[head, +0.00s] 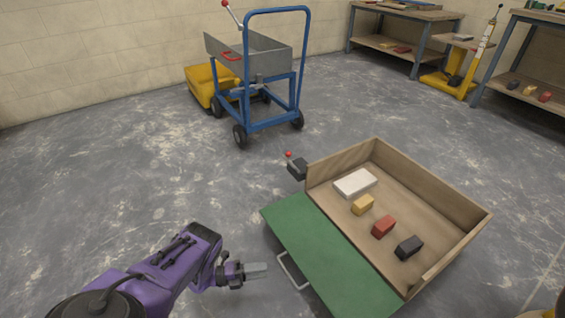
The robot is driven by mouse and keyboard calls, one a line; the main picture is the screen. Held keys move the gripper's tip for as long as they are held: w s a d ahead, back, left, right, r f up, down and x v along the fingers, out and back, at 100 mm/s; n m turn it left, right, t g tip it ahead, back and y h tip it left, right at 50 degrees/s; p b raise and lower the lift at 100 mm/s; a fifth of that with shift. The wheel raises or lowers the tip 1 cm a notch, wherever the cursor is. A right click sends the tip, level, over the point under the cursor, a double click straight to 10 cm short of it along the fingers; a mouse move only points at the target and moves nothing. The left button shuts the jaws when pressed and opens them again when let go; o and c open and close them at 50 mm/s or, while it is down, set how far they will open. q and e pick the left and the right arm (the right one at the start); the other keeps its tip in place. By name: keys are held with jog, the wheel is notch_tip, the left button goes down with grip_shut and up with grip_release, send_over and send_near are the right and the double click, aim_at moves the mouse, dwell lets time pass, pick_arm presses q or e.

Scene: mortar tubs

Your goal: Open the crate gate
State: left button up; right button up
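The crate (452,192) is an open-topped brown box on the floor at the lower right. Its green gate (322,255) is on the crate's left side, lowered outward and sloping down away from it. A pale bar handle (291,272) sticks out at the gate's outer edge. A dark latch block (298,168) with a red knob is at the crate's far left corner. My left gripper (258,270) is just left of the handle, apart from it as far as I can see. Its fingers overlap in this view, so their gap is hidden. My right gripper is not in view.
Inside the crate lie a white block (355,183), a yellow block (363,204), a red block (384,226) and a black block (409,247). A blue-framed cart (268,122) stands behind. Workbenches (415,50) line the back right. The floor at left is clear.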

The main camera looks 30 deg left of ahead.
pick_arm(q)
jog(key=s+r+n+g+y+p, duration=0.1)
jog(key=s+r+n+g+y, duration=0.3)
jog(key=s+n+y, duration=1)
jog(key=s+r+n+g+y+p, duration=0.1)
jog(key=s+r+n+g+y, duration=0.45)
jog(key=n, duration=1.55)
notch_tip(320, 180, up, 30)
jog(key=t+h+p, duration=0.1)
jog(key=h+p, duration=0.1)
jog(key=p, duration=2.8)
jog(key=shift+s+d+p, duration=0.15)
jog(key=shift+s+p, duration=0.25)
jog(key=shift+s, duration=0.1)
